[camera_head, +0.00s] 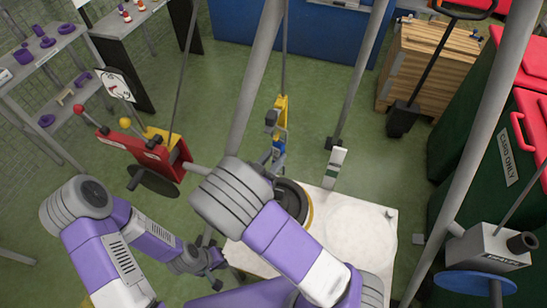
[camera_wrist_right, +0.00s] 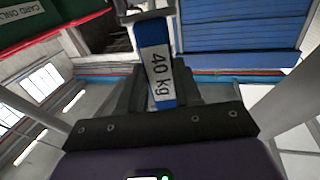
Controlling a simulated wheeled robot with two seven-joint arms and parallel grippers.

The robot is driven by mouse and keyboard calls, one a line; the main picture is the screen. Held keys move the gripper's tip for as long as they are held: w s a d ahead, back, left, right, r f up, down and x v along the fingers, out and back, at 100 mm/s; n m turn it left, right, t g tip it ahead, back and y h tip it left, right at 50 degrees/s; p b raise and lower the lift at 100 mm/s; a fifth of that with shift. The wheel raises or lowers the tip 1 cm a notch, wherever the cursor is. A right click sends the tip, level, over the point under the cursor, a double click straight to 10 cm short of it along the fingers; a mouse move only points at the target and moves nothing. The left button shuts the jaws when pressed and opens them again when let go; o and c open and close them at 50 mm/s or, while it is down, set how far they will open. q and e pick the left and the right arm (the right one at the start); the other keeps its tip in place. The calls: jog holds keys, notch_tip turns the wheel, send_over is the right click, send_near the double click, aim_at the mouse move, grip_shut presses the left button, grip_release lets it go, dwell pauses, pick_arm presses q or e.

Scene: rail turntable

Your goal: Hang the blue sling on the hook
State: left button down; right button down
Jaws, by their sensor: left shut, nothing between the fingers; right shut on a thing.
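The blue sling carries a "40 kg" label and stands between the fingers of my right gripper (camera_wrist_right: 160,98) in the right wrist view, where the sling (camera_wrist_right: 153,50) runs up from the jaws. In the head view a small blue part (camera_head: 278,143) shows just below the yellow hook block (camera_head: 281,112), which hangs from a dark cable. My right gripper is mostly hidden there behind its own arm. The hook's tip and its contact with the sling cannot be made out. My left gripper (camera_head: 214,272) is shut and empty, low beside the white table's left edge.
A red machine (camera_head: 160,155) is at left, wooden crates (camera_head: 425,65) and green bins (camera_head: 460,150) at right. Green floor is open behind.

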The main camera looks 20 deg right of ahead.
jog(key=c, duration=0.7)
grip_release()
jog(key=shift+a, duration=0.1)
jog(key=p+v, duration=0.1)
jog(key=v, duration=0.6)
jog(key=shift+s+a, duration=0.15)
jog(key=shift+s, duration=0.1)
